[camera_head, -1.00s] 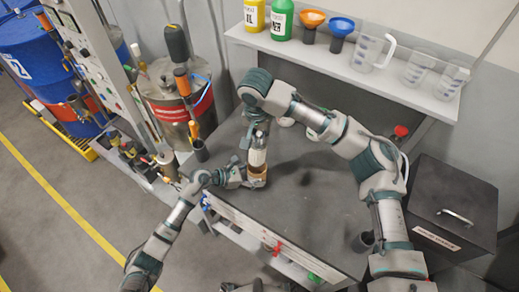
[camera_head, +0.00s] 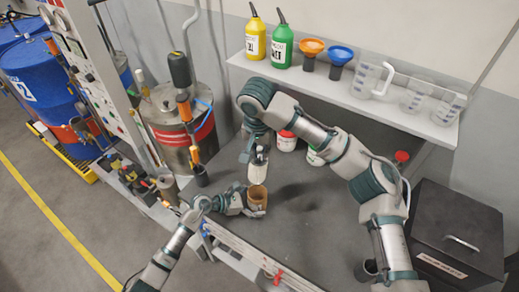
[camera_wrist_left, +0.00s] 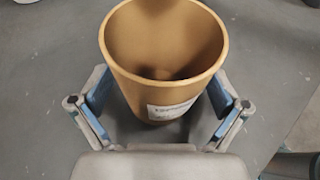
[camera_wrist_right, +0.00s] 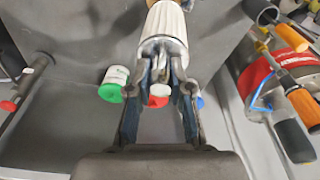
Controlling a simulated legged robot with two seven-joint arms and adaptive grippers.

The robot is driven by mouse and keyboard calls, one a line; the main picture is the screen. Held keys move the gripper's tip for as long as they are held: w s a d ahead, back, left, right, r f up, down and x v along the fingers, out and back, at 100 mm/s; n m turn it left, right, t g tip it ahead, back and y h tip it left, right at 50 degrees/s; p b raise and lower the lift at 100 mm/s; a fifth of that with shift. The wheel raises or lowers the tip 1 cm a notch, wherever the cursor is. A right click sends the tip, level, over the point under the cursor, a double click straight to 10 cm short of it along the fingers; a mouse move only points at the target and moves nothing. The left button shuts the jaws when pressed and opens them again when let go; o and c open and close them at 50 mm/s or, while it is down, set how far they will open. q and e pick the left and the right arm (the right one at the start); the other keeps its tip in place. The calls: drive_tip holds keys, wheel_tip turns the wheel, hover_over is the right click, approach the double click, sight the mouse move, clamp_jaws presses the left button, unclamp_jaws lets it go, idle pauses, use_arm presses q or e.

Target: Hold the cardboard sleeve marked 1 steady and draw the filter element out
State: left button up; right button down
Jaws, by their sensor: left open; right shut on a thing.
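The brown cardboard sleeve (camera_head: 258,197) stands upright on the grey bench. In the left wrist view the sleeve (camera_wrist_left: 180,85) shows its open mouth and a pale label whose number I cannot read. My left gripper (camera_head: 240,204) is open, with a finger on each side of the sleeve; firm contact cannot be told. The white pleated filter element (camera_head: 258,172) is above the sleeve's mouth. My right gripper (camera_head: 261,153) is shut on its upper end. The right wrist view shows the filter element (camera_wrist_right: 166,24) reaching away from the jaws.
Red-lidded (camera_head: 287,141) and green-lidded (camera_head: 314,157) white tubs stand behind the right gripper. A dark box (camera_head: 455,230) is at the right. A shelf (camera_head: 400,118) with bottles, funnels and jugs runs along the back. The bench right of the sleeve is clear.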

use_arm(q)
drive_tip(key=v, duration=1.2)
drive_tip(key=shift+w+a+f, duration=0.1)
drive_tip(key=shift+a+f, duration=0.05)
